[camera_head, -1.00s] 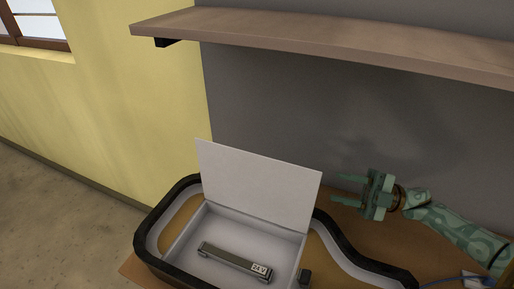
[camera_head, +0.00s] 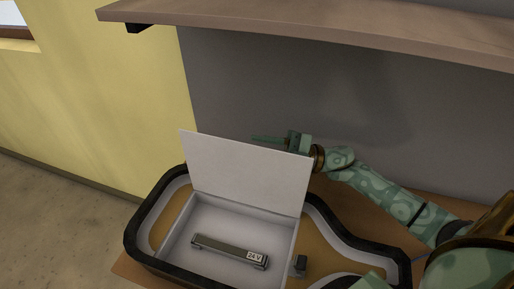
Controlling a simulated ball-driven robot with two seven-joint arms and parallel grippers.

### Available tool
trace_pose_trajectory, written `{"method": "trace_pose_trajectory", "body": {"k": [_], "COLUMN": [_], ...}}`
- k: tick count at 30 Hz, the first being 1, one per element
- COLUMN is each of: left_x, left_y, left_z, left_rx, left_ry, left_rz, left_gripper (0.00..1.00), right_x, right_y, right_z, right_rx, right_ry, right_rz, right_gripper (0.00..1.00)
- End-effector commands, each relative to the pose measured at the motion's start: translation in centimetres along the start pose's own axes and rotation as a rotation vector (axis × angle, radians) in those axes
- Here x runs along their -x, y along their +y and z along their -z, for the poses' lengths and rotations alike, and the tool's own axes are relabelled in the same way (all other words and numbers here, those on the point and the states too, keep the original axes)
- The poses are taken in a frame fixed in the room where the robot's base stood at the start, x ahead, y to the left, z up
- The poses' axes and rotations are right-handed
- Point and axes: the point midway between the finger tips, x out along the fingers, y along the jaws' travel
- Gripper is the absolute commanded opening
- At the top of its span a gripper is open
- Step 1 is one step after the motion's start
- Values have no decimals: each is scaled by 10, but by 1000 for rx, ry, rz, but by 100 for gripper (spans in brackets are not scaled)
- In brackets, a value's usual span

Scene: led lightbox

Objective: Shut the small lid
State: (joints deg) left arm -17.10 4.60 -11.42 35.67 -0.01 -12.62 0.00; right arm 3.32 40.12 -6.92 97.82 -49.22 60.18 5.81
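The small white lid (camera_head: 245,170) stands open, nearly upright, at the back edge of a white box (camera_head: 232,218) set into a black-rimmed lightbox (camera_head: 139,223). Inside the box lies a grey bar marked 24V (camera_head: 228,250). My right gripper (camera_head: 268,140) is behind the lid near its top edge, pointing left. The lid hides its lower part, and I cannot tell how far apart its fingers are. My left gripper is not in view.
A small dark catch (camera_head: 300,265) sits at the box's right side. A wooden shelf (camera_head: 330,33) runs above on the grey wall. The lightbox rests on a brown table (camera_head: 432,200).

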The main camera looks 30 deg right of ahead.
Motion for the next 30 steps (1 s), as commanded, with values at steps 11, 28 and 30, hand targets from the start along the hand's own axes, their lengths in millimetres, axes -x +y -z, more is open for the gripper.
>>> {"method": "trace_pose_trajectory", "body": {"k": [11,28,30], "left_x": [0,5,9], "left_y": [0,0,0], "left_z": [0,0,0], "left_rx": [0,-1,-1], "left_ry": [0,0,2], "left_rz": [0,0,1], "left_gripper": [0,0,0], "right_x": [-12,-14,-15], "right_y": [0,-1,-2], "right_z": [0,6,10], "right_rx": [1,34,60], "right_ry": [0,1,0], "right_rz": [0,15,26], "right_gripper": [38,0,0]}}
